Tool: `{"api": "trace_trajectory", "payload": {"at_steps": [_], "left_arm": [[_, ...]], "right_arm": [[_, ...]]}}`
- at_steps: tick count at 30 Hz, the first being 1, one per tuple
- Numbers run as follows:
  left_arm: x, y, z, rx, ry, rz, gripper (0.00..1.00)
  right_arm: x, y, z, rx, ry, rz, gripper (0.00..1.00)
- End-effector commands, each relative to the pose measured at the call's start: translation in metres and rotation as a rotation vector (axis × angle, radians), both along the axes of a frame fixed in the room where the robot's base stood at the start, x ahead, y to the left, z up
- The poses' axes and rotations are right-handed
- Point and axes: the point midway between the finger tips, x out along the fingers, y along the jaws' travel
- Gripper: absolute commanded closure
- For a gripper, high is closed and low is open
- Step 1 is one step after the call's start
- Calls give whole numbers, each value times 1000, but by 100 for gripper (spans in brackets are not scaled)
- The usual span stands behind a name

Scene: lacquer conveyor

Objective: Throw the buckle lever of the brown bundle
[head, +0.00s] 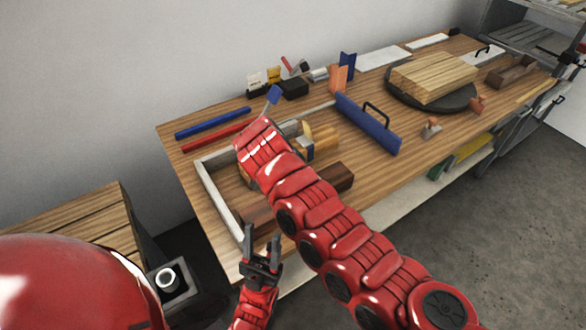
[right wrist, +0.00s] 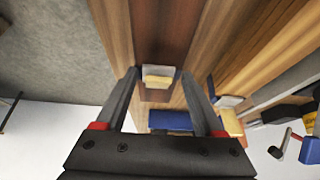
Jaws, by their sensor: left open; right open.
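A dark brown wooden bundle (head: 338,178) lies on the bench in the head view, its middle hidden behind my right arm. In the right wrist view the brown bundle (right wrist: 165,35) runs away from the camera, with a small grey and cream buckle piece (right wrist: 157,78) on it. My right gripper (right wrist: 161,72) is open, its fingertips on either side of this piece; contact cannot be told. In the head view the right fingertips are hidden behind the arm. My left gripper (head: 262,248) is open and empty at the bench's front left edge.
A pale frame (head: 216,195) surrounds the bundle area. Light wood blocks with a blue band (head: 306,150) lie behind it. A blue panel with a black handle (head: 365,125) stands to the right. Blue (head: 212,122) and red (head: 205,138) bars lie at back left.

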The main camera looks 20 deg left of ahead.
Motion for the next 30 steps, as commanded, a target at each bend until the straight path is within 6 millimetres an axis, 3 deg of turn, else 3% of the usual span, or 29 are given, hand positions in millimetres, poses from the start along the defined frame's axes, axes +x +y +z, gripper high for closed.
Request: {"api": "trace_trajectory", "payload": {"at_steps": [7, 10, 15, 22, 30], "left_arm": [[0, 0, -16, 0, 0, 0, 50], [0, 0, -9, 0, 0, 0, 50], [0, 0, -1, 0, 0, 0, 50], [0, 0, -3, 0, 0, 0, 50], [0, 0, -3, 0, 0, 0, 50]], "right_arm": [[-20, 17, 45, 3, -6, 3, 30], [-28, 23, 74, 0, -7, 2, 30], [-42, 32, 102, -4, -4, 2, 30], [-55, 43, 131, -2, -4, 0, 30], [-62, 49, 146, 0, -1, 1, 30]]}}
